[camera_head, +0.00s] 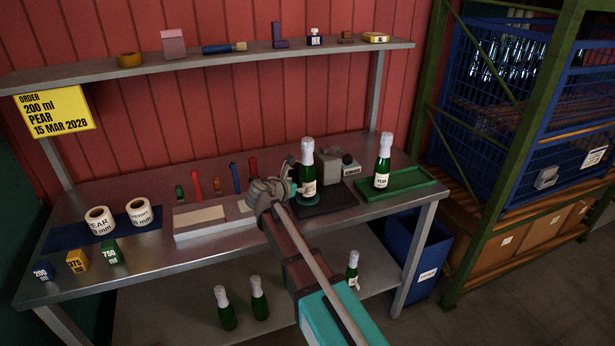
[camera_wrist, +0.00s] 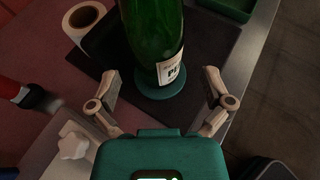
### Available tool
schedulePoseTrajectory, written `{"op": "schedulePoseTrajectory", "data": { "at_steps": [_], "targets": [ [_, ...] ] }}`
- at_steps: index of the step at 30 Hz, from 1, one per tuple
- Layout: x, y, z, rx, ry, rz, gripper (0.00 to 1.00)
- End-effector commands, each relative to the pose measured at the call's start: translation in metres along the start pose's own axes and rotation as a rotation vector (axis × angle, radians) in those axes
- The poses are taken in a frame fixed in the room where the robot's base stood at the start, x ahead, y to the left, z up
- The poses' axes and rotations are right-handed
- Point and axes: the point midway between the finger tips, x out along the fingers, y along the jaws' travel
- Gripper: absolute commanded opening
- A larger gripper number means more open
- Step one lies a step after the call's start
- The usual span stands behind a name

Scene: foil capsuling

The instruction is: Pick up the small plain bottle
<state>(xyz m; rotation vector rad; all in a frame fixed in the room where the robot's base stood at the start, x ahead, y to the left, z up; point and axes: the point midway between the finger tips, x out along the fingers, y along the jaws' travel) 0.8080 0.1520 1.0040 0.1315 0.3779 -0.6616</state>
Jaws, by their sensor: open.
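My gripper (camera_head: 288,184) is open at a green bottle (camera_head: 307,185) with a white foil top, standing upright on the worktable. In the wrist view my gripper (camera_wrist: 162,78) has one finger on each side of this bottle (camera_wrist: 152,40), with gaps showing. The bottle has a white label and stands on a round green disc (camera_wrist: 160,84); its top is out of that view. Two small green bottles (camera_head: 226,312) (camera_head: 259,300) with no label visible stand on the lower shelf. Another small bottle (camera_head: 352,272), with a pale patch, stands there behind my arm.
A PEAR-labelled bottle (camera_head: 382,170) stands in a green tray (camera_head: 420,188) at the right. Label rolls (camera_head: 99,221) and coloured volume blocks (camera_head: 77,262) are at the left. An overhead shelf (camera_head: 220,55) runs along the back. A blue bin (camera_head: 430,258) stands beside the table.

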Motion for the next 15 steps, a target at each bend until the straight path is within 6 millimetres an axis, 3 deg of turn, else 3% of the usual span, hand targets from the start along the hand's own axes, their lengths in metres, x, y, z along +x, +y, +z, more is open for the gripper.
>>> {"op": "schedulePoseTrajectory", "data": {
  "at_steps": [7,15],
  "targets": [
    [0.007,0.002,-0.001,0.0,0.0,0.0,1.0],
    [0.038,0.005,-0.002,0.0,0.001,-0.001,1.0]
  ]
}}
